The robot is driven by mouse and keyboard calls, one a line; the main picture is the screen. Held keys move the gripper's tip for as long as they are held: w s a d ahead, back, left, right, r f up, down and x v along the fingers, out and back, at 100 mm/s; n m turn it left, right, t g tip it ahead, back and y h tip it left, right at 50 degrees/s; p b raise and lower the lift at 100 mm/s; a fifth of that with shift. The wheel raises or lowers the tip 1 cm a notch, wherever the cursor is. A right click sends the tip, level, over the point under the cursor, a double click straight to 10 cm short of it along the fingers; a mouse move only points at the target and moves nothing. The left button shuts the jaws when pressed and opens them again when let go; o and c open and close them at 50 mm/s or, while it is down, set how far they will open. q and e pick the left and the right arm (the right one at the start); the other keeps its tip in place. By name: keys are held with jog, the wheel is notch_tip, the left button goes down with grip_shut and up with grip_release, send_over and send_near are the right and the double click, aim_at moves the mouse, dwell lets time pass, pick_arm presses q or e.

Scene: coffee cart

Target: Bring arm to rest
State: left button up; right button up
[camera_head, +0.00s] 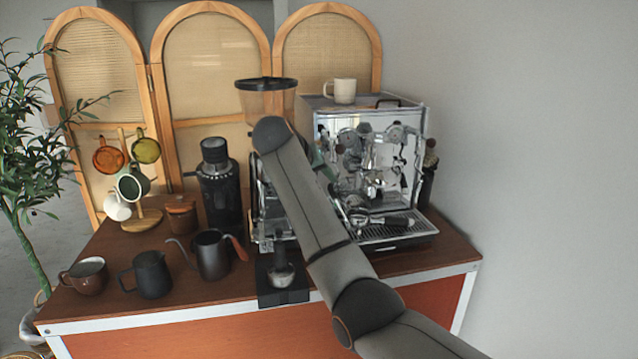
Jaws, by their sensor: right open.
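My right arm (318,222) comes in from the bottom right and reaches up and left across the cart, with its bend in front of the coffee grinder (267,98). My right gripper is mostly hidden behind my own arm links; it is open, and I cannot make out anything held in it. My left arm and gripper are not in view.
The espresso machine (375,165) stands close to the right of my arm, with a white cup (340,90) on top. A kettle (211,254), a black pitcher (148,274), a brown cup (86,275) and a mug tree (142,222) stand at left.

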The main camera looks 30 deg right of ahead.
jog(key=shift+s+a+r, duration=0.1)
jog(key=shift+s+r, duration=0.05)
dwell(0.4)
notch_tip(320, 180, down, 19)
jog(key=a+n+t+y, duration=0.1)
jog(key=a+n+y, duration=0.1)
jog(key=n, duration=0.1)
jog(key=s+a+f+n+t+y, duration=0.15)
jog(key=s+f, duration=0.25)
jog(key=f, duration=0.4)
jog(key=s+a+f+n+y, duration=0.15)
jog(key=s+f, duration=0.25)
jog(key=f, duration=0.4)
jog(key=s+a+f+y, duration=0.1)
jog(key=s+a+f, duration=0.2)
jog(key=s, duration=0.7)
jog(key=s+a+f+y, duration=0.2)
jog(key=s+a+f, duration=0.1)
jog(key=s, duration=0.7)
jog(key=s+a+f+y, duration=0.2)
jog(key=s+a+f, duration=0.1)
jog(key=s, duration=0.7)
jog(key=shift+a+f, duration=0.2)
jog(key=shift+f, duration=0.7)
